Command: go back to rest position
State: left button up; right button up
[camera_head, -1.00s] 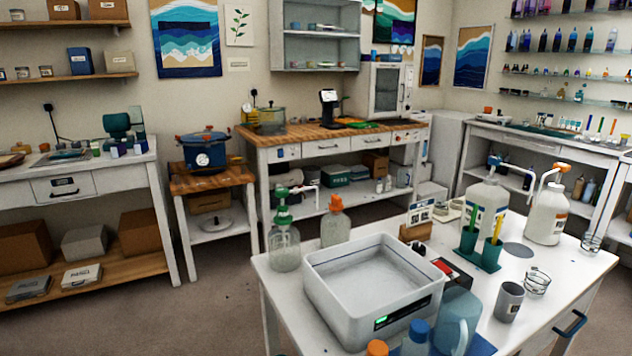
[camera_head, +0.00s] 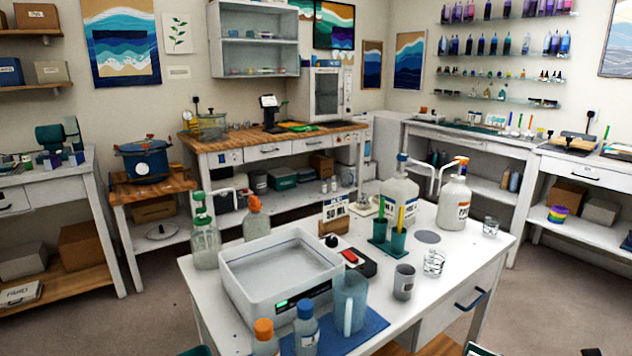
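Neither of my grippers shows in the head view. The white table (camera_head: 462,256) in front of me carries a light-grey basin with a green display (camera_head: 240,285) and a translucent pitcher (camera_head: 351,300) on a blue mat (camera_head: 372,326). Two small bottles, one with an orange cap (camera_head: 264,338) and one with a blue cap (camera_head: 307,328), stand at the near edge. Two large pump jugs, one with a blue pump (camera_head: 399,187) and one with an orange pump (camera_head: 453,208), stand at the back right. A grey cup (camera_head: 404,282) stands near the table's middle.
Clear floor (camera_head: 555,300) lies to the right of the table, and more lies to its left (camera_head: 130,325). A wooden-topped bench (camera_head: 290,138) and a small stand with a blue pot (camera_head: 145,160) are behind. Shelves line the right wall.

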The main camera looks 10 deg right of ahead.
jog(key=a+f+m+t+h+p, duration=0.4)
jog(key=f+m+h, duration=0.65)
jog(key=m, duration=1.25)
pick_arm(q)
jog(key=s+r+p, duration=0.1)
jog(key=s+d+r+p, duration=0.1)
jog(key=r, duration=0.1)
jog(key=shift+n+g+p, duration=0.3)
jog(key=shift+p, duration=0.1)
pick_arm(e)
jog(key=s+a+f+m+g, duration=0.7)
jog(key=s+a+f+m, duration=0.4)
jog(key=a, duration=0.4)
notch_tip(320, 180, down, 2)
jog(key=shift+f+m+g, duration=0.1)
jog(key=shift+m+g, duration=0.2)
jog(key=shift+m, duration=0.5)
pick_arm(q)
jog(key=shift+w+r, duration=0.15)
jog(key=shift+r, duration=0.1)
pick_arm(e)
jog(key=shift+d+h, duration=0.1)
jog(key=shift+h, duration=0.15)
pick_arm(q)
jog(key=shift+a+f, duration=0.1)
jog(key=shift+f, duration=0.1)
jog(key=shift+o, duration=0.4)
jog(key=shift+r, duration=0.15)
